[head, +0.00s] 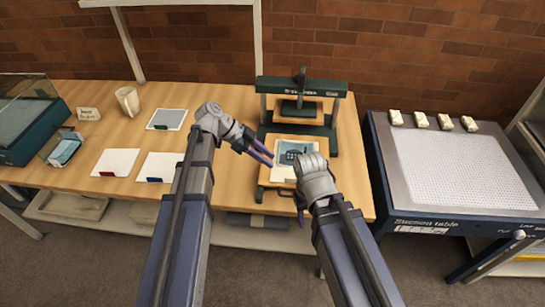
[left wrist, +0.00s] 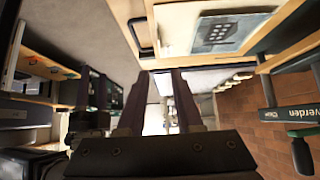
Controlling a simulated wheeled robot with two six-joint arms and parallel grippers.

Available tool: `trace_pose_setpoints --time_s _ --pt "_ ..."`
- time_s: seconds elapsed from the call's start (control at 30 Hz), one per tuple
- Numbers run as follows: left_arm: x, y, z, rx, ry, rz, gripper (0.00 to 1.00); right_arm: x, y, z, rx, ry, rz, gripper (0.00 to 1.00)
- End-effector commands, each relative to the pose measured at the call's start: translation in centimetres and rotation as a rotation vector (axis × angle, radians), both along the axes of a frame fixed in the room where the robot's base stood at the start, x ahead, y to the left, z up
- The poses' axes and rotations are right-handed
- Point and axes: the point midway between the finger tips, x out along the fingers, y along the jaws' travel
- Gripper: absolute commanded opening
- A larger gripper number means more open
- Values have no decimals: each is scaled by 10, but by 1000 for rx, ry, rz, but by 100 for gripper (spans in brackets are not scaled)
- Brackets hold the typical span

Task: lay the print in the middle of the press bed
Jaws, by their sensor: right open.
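The print (head: 289,149), a teal picture, lies on a white sheet (head: 283,174) on the wooden press bed (head: 265,172), in front of the press (head: 300,88). The left wrist view shows the print (left wrist: 215,33) lying flat inside the bed's wooden rim (left wrist: 128,12). I cannot tell whether the white sheet is its margin or a separate sheet. My left gripper (head: 262,154) is open and empty, just left of the print. My right gripper (head: 300,212) is open over the bed's front edge; its wrist covers the bed's right front part.
White cards (head: 117,162) and a grey-faced card (head: 167,119) lie left on the table. A mug (head: 128,101), a small sign (head: 88,114) and a green box (head: 28,120) stand farther left. A suction table (head: 400,172) with small pale blocks (head: 420,120) is at right.

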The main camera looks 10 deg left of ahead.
Motion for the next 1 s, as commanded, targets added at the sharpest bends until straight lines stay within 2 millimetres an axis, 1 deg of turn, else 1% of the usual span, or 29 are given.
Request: trace_pose_setpoints --time_s 0.13,0.2,0.27,0.37,0.5,0.6,0.7,0.83,0.9,1.0 --pt "0 1 1 1 1 0 34 0 0 1 0 0 0 50" --pt "-4 -2 -1 12 18 9 34 0 0 1 0 0 0 50" --pt "-12 -7 -6 42 58 31 34 0 0 1 0 0 0 50" --pt "-37 -20 -19 144 179 119 34 0 0 1 0 0 0 50" --pt "-83 -36 -42 365 369 344 34 0 0 1 0 0 0 50" --pt "-112 -38 -54 517 453 544 34 0 0 1 0 0 0 50" --pt "-135 -36 -60 639 487 748 34 0 0 1 0 0 0 50" --pt "-154 -31 -63 734 484 976 34 0 0 1 0 0 0 50" --pt "-160 -28 -63 760 473 1067 34 0 0 1 0 0 0 50" --pt "-165 -25 -63 779 458 1155 34 0 0 1 0 0 0 50"
